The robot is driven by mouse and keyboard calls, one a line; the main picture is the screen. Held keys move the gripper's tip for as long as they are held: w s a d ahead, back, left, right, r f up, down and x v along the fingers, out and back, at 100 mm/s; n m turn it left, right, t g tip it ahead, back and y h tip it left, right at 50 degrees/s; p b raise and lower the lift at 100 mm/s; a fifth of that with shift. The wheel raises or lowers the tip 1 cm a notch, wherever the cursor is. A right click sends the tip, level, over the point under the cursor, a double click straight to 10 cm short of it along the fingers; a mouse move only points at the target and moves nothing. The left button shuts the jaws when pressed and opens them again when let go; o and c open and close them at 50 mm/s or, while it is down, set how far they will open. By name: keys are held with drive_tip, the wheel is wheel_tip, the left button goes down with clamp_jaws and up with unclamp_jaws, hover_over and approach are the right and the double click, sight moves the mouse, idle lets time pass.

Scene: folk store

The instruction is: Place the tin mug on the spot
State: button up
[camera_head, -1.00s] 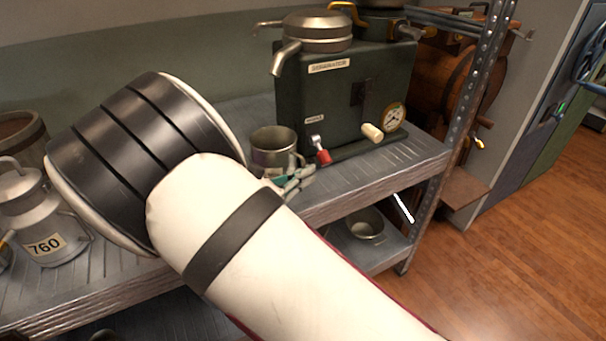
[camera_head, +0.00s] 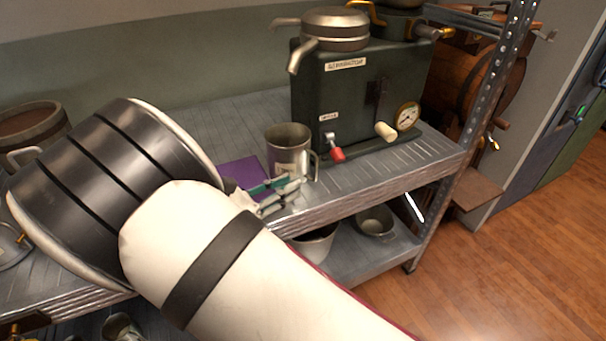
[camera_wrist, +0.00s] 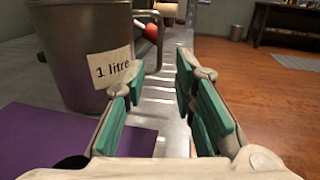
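The tin mug (camera_head: 285,152) is a grey metal cup with a "1 litre" label, standing upright on the upper shelf. It fills the upper left of the wrist view (camera_wrist: 70,50), its handle (camera_wrist: 158,42) pointing right. A flat purple square (camera_head: 236,173), seemingly the spot, lies left of the mug. It also shows in the wrist view (camera_wrist: 50,145), in front of the mug; I cannot tell whether the mug's base overlaps it. My gripper (camera_wrist: 162,92) is open and empty, its green-padded fingers apart, in front of the mug. My arm hides part of the shelf.
A dark green machine (camera_head: 350,100) with a gauge and a red-tipped lever stands behind and right of the mug. A metal shelf post (camera_head: 478,120) rises at the right. Pots (camera_head: 375,221) stand on the lower shelf. The upper shelf's right front strip is bare.

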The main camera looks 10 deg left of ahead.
drive_tip(key=shift+v, duration=1.6)
drive_tip(key=s+d+r+m+g+y, duration=0.15)
drive_tip(key=d+r+m+g, duration=0.3)
drive_tip(key=d, duration=0.45)
drive_tip(key=s+d+r+m+g+y, duration=0.1)
drive_tip(key=s+d+r+m+g, duration=0.3)
drive_tip(key=d, duration=0.6)
drive_tip(key=s+d+r+m+g+y, duration=0.1)
drive_tip(key=d+r+m+g, duration=0.45)
drive_tip(key=d, duration=0.35)
drive_tip(key=s+d+r+m+y, duration=0.3)
drive_tip(key=s+d+m+y, duration=0.25)
drive_tip(key=s, duration=0.55)
drive_tip(key=s+f+m+t+y, duration=0.1)
drive_tip(key=s+m+y, duration=0.2)
drive_tip(key=s+m, duration=0.5)
drive_tip(key=s, duration=0.4)
drive_tip(key=shift+f+t+y, duration=0.3)
drive_tip(key=shift+f+t, duration=0.05)
drive_tip(key=shift+t, duration=0.05)
drive_tip(key=shift+r, duration=0.1)
